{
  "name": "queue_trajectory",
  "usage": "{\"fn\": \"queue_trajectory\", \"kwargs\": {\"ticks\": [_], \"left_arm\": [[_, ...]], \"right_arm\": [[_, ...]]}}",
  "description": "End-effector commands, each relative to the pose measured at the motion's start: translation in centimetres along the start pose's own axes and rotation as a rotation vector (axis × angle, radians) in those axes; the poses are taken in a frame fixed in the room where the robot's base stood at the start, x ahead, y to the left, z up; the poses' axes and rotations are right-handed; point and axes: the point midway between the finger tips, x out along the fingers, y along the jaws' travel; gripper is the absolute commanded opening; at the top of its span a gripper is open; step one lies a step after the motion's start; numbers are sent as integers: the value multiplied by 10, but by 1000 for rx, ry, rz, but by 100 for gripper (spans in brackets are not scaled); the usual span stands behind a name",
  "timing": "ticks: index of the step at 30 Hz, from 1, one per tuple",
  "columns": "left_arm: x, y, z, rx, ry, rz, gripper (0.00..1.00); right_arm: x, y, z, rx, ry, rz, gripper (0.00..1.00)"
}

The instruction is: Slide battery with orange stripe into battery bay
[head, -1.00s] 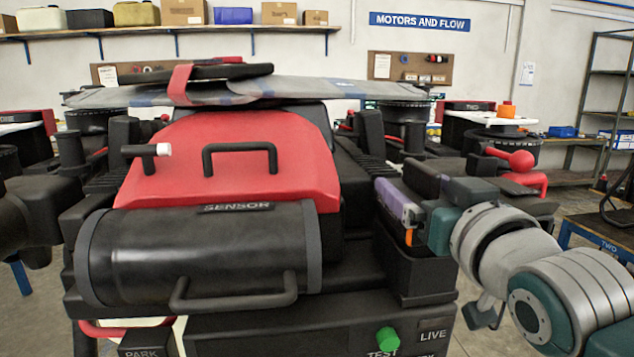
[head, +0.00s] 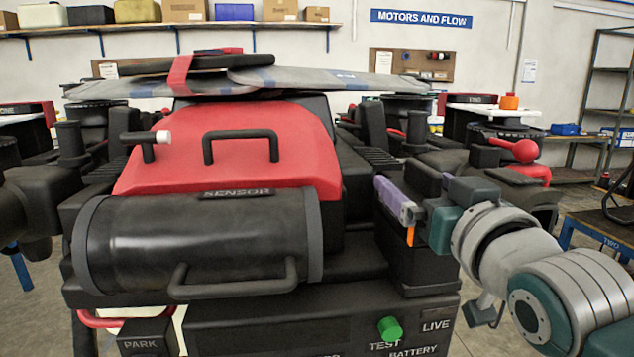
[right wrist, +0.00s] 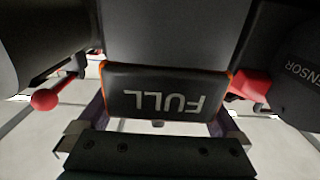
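The battery (right wrist: 165,92) is black with orange edges and the word FULL, upside down in the right wrist view. In the head view only a short orange stripe (head: 410,236) and a dark part of it show under my right gripper (head: 425,203). The purple fingers of that gripper lie at the two sides of the battery and appear shut on it. The battery stands at the mouth of the black battery bay (head: 425,275), at the right of the drone. How deep it sits is hidden by the bay wall and the gripper. My left gripper is not identifiable.
A black SENSOR cylinder (head: 200,245) and a red cover (head: 235,150) lie left of the bay. A green knob (head: 390,329) sits below it by the TEST and BATTERY labels. A red ball-ended lever (head: 523,151) stands behind my right wrist.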

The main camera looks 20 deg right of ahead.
Motion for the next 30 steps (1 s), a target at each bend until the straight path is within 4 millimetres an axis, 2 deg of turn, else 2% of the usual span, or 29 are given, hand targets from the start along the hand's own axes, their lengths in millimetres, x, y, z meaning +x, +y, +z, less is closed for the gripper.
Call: {"fn": "queue_trajectory", "kwargs": {"ticks": [8,21,25,30], "left_arm": [[2,0,1,0,0,0,50],[19,2,6,-5,1,4,50],[21,3,6,-8,1,7,50],[21,3,6,-9,1,7,50]], "right_arm": [[-8,0,6,-1,-13,0,100],[-83,0,4,1,-6,0,100],[-95,0,3,0,-4,0,100],[-100,0,1,0,-2,0,100]]}}
